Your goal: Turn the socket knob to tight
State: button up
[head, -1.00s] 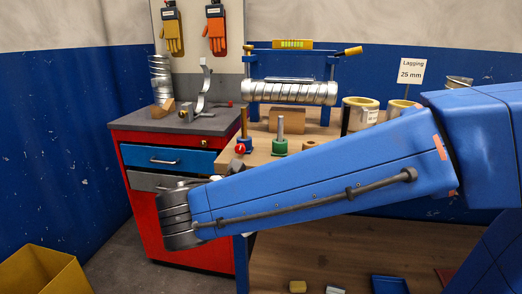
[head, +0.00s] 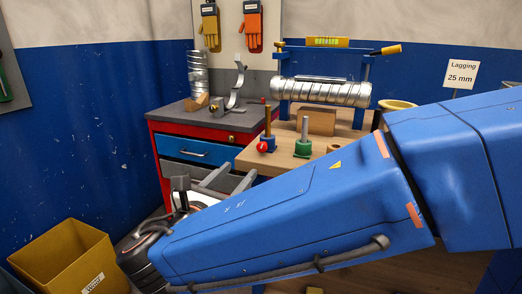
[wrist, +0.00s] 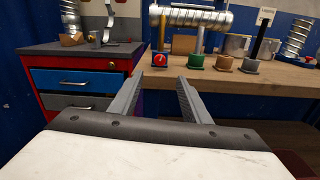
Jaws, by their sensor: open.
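The socket knob (head: 262,147) is a small red knob with a pale mark, on the front of a blue socket (head: 270,142) that holds an upright wooden rod. It also shows in the wrist view, where the knob (wrist: 160,61) is just beyond the fingertips. My gripper (head: 240,172) is open and empty, in front of and below the bench edge. In the wrist view my gripper (wrist: 161,78) points toward the knob, with its two fingers apart and not visibly touching it. The knob's setting is too small to read.
A green socket (head: 302,148) with a metal rod stands right of the blue one, on the wooden bench (head: 285,162). A brown socket (wrist: 223,62) is further right. A red cabinet (head: 166,128) stands left, a yellow bin (head: 62,252) on the floor. A spiral duct (head: 320,92) lies behind.

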aim_at(261, 147)
jog(key=x, duration=1.4)
jog(key=shift+w+d, duration=0.1)
jog(key=shift+w, duration=0.2)
jog(key=shift+c, duration=0.3)
jog(key=c, duration=1)
